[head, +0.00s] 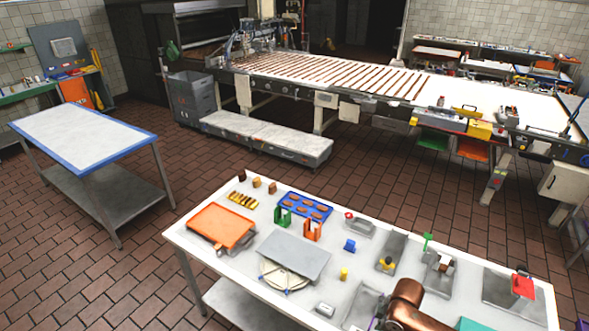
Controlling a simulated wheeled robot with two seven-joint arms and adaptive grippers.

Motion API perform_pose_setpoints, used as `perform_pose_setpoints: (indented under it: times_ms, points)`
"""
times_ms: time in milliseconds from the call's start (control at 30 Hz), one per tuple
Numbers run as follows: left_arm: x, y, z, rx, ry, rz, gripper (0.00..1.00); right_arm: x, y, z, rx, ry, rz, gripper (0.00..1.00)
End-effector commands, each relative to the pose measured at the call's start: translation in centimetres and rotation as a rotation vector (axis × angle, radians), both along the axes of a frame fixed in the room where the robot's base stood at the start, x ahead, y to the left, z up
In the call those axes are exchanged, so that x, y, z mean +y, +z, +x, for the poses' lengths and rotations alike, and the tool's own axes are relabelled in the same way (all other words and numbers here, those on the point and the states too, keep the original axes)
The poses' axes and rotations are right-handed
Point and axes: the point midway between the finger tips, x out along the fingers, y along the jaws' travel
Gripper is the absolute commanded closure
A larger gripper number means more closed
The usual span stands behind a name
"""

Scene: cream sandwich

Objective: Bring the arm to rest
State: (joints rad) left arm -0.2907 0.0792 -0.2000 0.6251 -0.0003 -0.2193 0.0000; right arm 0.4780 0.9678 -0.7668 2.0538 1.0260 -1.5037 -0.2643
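A copper-coloured link, apparently of my own arm, rises at the bottom edge of the head view, over the near right part of the white work table (190,241). No gripper fingers can be made out there, and no other arm shows. On the table are an orange board (222,226), a grey plate (294,256) beside a round pale disc (285,279), and a blue tray (303,206) with brown oval pieces. The arm link hides a little of the table's near edge.
Small green (282,216), orange (313,229) and red (522,284) items and several metal trays crowd the table. A blue-edged table (80,130) stands at left, a long conveyor (330,75) behind. Tiled floor between them is clear.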

Motion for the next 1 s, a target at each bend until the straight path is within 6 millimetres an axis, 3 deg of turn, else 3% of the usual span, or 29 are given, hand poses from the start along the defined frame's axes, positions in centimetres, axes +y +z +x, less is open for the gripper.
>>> perform_pose_setpoints:
  times_ms: [167, 300, 400, 533, 700, 1000]
  points:
    - [0.1, -0.1, -1.8, 0.023, 0.005, 0.002, 0.60, 3.9, -2.0, -2.4, -0.033, -0.046, 0.080, 0.66]
    - [0.2, -0.2, -2.0, 0.026, 0.005, 0.003, 0.60, 6.7, -3.0, -4.9, -0.083, -0.159, 0.168, 0.66]
    - [0.2, -0.1, -1.6, 0.021, 0.004, 0.002, 0.60, 7.2, -3.2, -6.6, -0.122, -0.295, 0.220, 0.66]
    - [0.2, -0.1, -1.3, 0.016, 0.003, 0.002, 0.60, 5.5, -3.4, -9.3, -0.165, -0.514, 0.253, 0.66]
    - [0.2, -0.1, -1.1, 0.013, 0.003, 0.002, 0.60, 1.4, -3.5, -12.9, -0.202, -0.770, 0.232, 0.66]
    - [0.2, -0.1, -1.0, 0.012, 0.002, 0.001, 0.60, -4.9, -3.7, -19.4, -0.225, -1.078, 0.142, 0.66]
